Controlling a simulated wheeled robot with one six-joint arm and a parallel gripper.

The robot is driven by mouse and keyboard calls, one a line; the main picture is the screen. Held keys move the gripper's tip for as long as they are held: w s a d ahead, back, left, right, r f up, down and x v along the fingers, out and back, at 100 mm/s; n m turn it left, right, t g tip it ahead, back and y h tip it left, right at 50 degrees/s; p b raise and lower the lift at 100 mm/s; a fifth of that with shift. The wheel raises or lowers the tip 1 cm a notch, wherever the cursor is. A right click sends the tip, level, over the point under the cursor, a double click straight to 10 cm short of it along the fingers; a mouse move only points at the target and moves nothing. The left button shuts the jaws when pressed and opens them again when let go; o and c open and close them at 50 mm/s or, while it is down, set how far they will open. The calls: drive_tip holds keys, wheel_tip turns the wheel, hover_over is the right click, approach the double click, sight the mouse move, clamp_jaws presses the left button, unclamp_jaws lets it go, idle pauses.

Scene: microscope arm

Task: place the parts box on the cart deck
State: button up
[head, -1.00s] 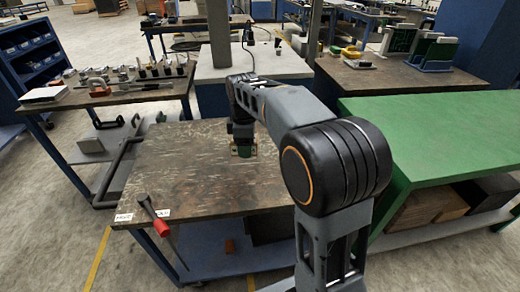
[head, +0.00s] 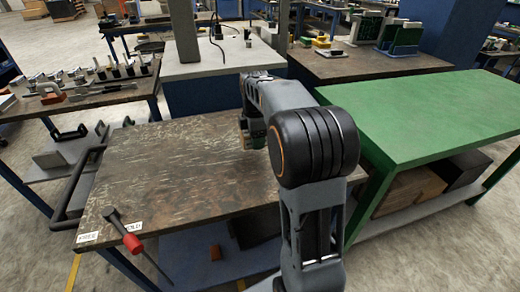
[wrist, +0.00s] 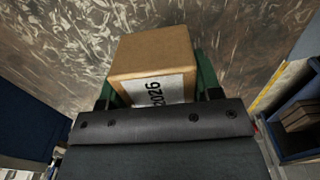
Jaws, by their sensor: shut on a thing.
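The parts box is a brown carton (wrist: 155,54) with a white label reading "2026", in the middle of the wrist view. My gripper (wrist: 157,80) is shut on it, with green fingers at its left and right sides. In the head view my gripper (head: 252,132) is over the far right part of the cart, partly hidden by my arm; the box hardly shows there. The cart deck (head: 175,165) is a worn dark brown top on a blue frame with a dark handle at left. I cannot tell whether the box touches the deck.
A green bench (head: 430,115) stands at right with boxes beneath. Benches with tools (head: 85,90) stand at left and behind. Most of the deck is bare.

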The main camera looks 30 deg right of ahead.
sight(260, 154)
drive_tip(key=shift+d+f, duration=0.45)
drive_tip(key=shift+f, duration=0.05)
drive_tip(key=f, duration=0.1)
drive_tip(key=d+f+b, duration=0.1)
drive_tip(key=f, duration=0.1)
drive_tip(key=shift+w+f, duration=0.1)
drive_tip(key=shift+f, duration=0.5)
drive_tip(key=shift+f, duration=0.2)
drive_tip(key=o, duration=1.2)
drive_tip(key=shift+o, duration=0.2)
